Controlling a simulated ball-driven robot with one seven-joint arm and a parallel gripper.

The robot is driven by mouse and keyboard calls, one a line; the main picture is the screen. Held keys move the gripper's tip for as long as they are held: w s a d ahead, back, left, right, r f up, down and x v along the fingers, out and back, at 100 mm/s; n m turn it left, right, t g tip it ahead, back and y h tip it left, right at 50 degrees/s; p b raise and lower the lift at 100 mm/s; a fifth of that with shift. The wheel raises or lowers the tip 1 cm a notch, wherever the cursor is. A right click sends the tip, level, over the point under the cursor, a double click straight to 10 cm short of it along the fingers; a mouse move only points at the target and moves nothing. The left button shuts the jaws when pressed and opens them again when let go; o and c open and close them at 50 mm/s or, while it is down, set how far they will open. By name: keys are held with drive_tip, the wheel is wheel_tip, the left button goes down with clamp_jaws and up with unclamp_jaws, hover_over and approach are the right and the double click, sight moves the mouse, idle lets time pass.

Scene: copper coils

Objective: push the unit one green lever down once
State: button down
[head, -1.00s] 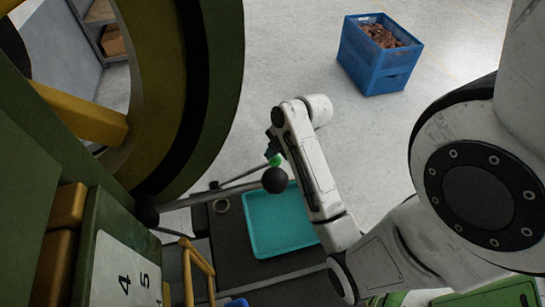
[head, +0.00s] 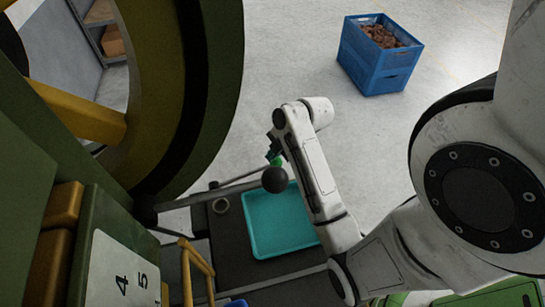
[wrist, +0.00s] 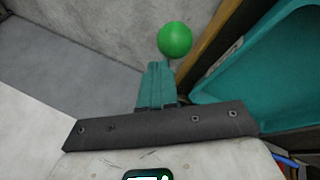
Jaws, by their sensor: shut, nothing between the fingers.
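The green lever's ball knob (head: 278,161) shows just above a black ball knob in the head view, partly hidden. In the wrist view the green knob (wrist: 175,40) is round and bright, just beyond my fingertips and slightly right of them. My gripper (wrist: 156,68) has teal fingers closed together with nothing between them. In the head view my gripper (head: 273,153) is right beside the green knob, mostly hidden by my wrist. I cannot tell whether the fingertips touch the knob. The green lever's rod is not clearly visible.
A black ball knob (head: 275,179) on a grey rod stands close by my gripper. A teal tray (head: 280,235) lies on a dark bench below. A large green and yellow wheel frame (head: 185,90) fills the left. A blue crate (head: 375,70) of copper pieces stands on open floor.

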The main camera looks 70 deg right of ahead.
sight(277, 159)
drive_tip(key=shift+s+d+f+b, duration=0.1)
drive_tip(key=shift+s+f+b, duration=0.15)
drive_tip(key=shift+f, duration=0.3)
drive_tip(key=shift+s+d+f+b, duration=0.15)
drive_tip(key=shift+f+b, duration=0.15)
drive_tip(key=shift+f, duration=0.3)
drive_tip(key=shift+s+d+f+b, duration=0.1)
drive_tip(key=shift+s+f+b, duration=0.15)
drive_tip(key=shift+f, duration=0.3)
idle(1.5)
drive_tip(key=shift+w+r, duration=0.1)
drive_tip(key=shift+r, duration=0.05)
idle(0.5)
drive_tip(key=shift+w+a+r+p, duration=0.2)
drive_tip(key=shift+w+r+p, duration=0.1)
drive_tip(key=shift+r+p, duration=0.6)
drive_tip(key=shift+w+a+r+p, duration=0.2)
drive_tip(key=shift+w+r+p, duration=0.1)
drive_tip(key=shift+r+p, duration=0.55)
drive_tip(key=shift+w+a+r+p, duration=0.2)
drive_tip(key=shift+w+r+p, duration=0.1)
drive_tip(key=shift+r+p, duration=0.6)
drive_tip(key=r+p, duration=0.1)
drive_tip(key=w+r+p, duration=0.1)
drive_tip(key=r+p, duration=0.1)
drive_tip(key=a+r+p, duration=0.1)
drive_tip(key=shift+w+r+p, duration=0.25)
drive_tip(key=shift+r+p, duration=0.05)
drive_tip(key=shift+p, duration=0.05)
drive_tip(key=shift+d, duration=0.1)
